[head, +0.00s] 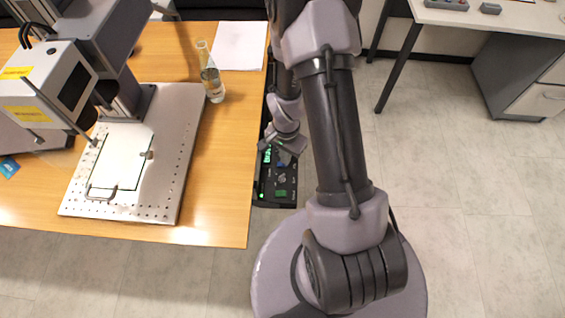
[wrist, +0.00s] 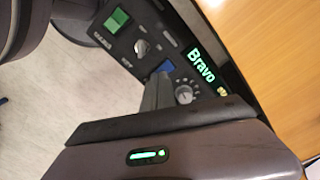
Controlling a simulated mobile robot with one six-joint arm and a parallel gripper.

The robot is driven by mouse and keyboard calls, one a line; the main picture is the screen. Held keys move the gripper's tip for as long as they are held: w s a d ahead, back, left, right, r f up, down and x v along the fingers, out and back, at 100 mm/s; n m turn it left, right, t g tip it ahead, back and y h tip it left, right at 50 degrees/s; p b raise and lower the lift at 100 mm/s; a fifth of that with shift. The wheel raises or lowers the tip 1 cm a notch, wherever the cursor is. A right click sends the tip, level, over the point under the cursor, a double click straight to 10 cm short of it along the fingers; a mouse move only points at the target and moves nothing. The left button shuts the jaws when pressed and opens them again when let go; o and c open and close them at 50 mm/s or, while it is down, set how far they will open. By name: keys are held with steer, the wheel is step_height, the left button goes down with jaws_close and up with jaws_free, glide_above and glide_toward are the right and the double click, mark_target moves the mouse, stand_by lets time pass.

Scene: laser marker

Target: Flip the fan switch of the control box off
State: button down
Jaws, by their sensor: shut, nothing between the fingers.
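The control box (head: 264,202) is a dark panel beside the right edge of the wooden table, partly covered by my arm in the head view. My gripper (head: 270,147) is over the panel. In the wrist view my gripper (wrist: 158,88) is shut and empty, its tip close to the blue part and the dial. Contact cannot be told.
The wooden table (head: 225,150) lies left of the box. It holds a laser marking machine (head: 85,50), a metal plate (head: 185,130), a glass bottle (head: 211,75) and white paper (head: 240,45). Floor is clear to the right; a second desk (head: 500,15) stands at the top right.

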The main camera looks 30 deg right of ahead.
steer(key=shift+f+b, duration=0.6)
steer(key=shift+f, duration=0.1)
step_height(320, 180, up, 7)
steer(key=p, duration=0.5)
steer(key=shift+r, duration=0.1)
stand_by(0.4)
